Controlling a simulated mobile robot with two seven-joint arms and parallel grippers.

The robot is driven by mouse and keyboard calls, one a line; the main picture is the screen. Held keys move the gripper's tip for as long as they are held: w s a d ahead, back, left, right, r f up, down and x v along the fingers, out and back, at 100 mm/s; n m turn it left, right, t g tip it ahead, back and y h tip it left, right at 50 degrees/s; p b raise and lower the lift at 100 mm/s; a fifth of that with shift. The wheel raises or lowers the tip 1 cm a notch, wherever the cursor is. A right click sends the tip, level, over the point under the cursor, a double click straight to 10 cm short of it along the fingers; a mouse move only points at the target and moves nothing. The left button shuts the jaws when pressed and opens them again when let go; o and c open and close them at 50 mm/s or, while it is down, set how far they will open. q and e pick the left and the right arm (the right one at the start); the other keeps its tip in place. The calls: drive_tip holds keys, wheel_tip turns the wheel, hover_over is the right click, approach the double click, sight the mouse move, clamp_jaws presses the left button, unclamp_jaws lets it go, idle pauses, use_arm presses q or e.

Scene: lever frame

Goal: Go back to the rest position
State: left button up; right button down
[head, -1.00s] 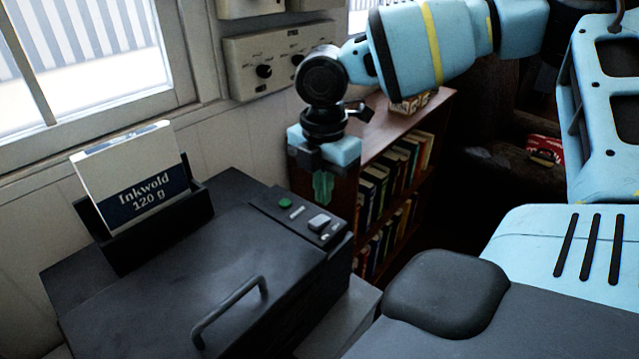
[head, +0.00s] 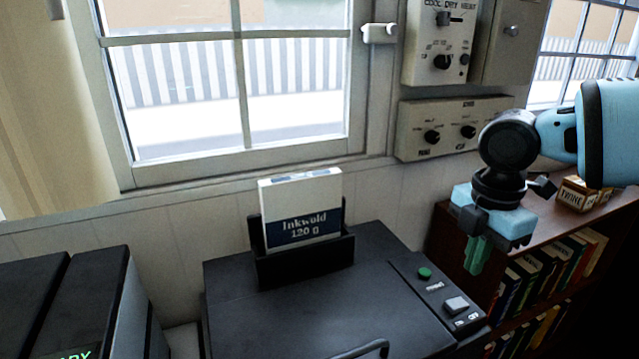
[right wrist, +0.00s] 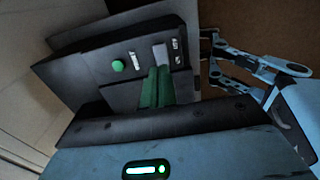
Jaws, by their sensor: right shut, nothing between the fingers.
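My right gripper (head: 476,256) hangs at the right of the head view, its green fingers shut and pointing down, with nothing between them. It is in front of the bookcase and just right of the black machine (head: 300,310) with the control panel. In the right wrist view the green fingers (right wrist: 156,88) are together, in front of the machine's panel with its green button (right wrist: 118,66). I cannot tell from these views whether they touch the machine; in the head view they look apart from it. My left gripper is not in view.
A paper pack labelled Inkwold 120 g (head: 301,210) stands in the machine's black holder. A bookcase (head: 445,232) with books and a Twine box (head: 577,194) is at the right. Control boxes (head: 447,128) hang on the wall by the window. Another dark machine (head: 75,295) is at lower left.

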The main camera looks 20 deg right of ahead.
drive_tip(key=shift+d+f, duration=0.15)
drive_tip(key=s+d+f+m+t+y+p, duration=0.15)
drive_tip(key=d+f+m, duration=0.35)
drive_tip(key=d+f, duration=0.65)
drive_tip(key=s+a+f+m+t, duration=0.1)
drive_tip(key=s+f+m+t, duration=0.1)
drive_tip(key=s+f, duration=0.5)
drive_tip(key=s+f+m+t, duration=0.1)
drive_tip(key=s+f+m, duration=0.15)
drive_tip(key=f, duration=0.85)
drive_tip(key=s+a+f+m+t+p, duration=0.15)
drive_tip(key=s+a+f+m, duration=0.25)
drive_tip(key=s+a+f, duration=0.45)
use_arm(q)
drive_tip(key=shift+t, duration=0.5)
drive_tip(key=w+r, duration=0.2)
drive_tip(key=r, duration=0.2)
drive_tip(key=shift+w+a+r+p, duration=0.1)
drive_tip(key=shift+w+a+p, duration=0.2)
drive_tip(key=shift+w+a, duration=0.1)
use_arm(e)
drive_tip(key=s+a+m+t, duration=0.1)
drive_tip(key=s+a, duration=0.1)
drive_tip(key=a, duration=0.7)
drive_tip(key=s+a+f+m+t, duration=0.1)
drive_tip(key=s+a+m, duration=0.1)
drive_tip(key=a, duration=0.7)
drive_tip(key=shift+s+f+t, duration=0.2)
drive_tip(key=shift+s+t, duration=0.05)
drive_tip(key=shift+t, duration=0.15)
